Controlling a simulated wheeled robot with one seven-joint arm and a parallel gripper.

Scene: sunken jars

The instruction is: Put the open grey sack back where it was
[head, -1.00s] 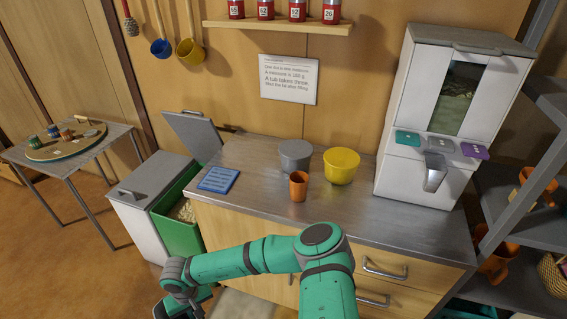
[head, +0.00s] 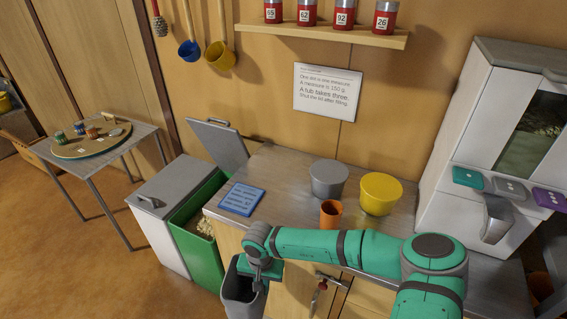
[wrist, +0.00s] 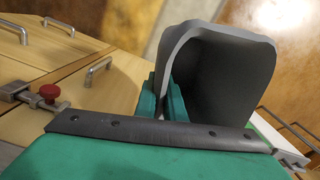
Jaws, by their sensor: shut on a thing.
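The open grey sack (head: 241,292) hangs in front of the counter, to the right of the green bin, its mouth upward. My gripper (head: 261,274) is at its upper edge. In the wrist view the sack (wrist: 225,75) is a dark grey open shape, and the green fingers of my gripper (wrist: 165,103) are shut on its wall. The lower part of the sack is cut off by the frame in the head view. What is inside the sack cannot be made out.
A green bin (head: 208,262) with its grey lid (head: 219,144) raised holds pale contents, beside a closed grey-lidded bin (head: 165,187). The counter (head: 285,170) bears an orange cup (head: 330,213), a grey tub (head: 328,179), a yellow tub (head: 380,194) and a blue tablet (head: 241,199).

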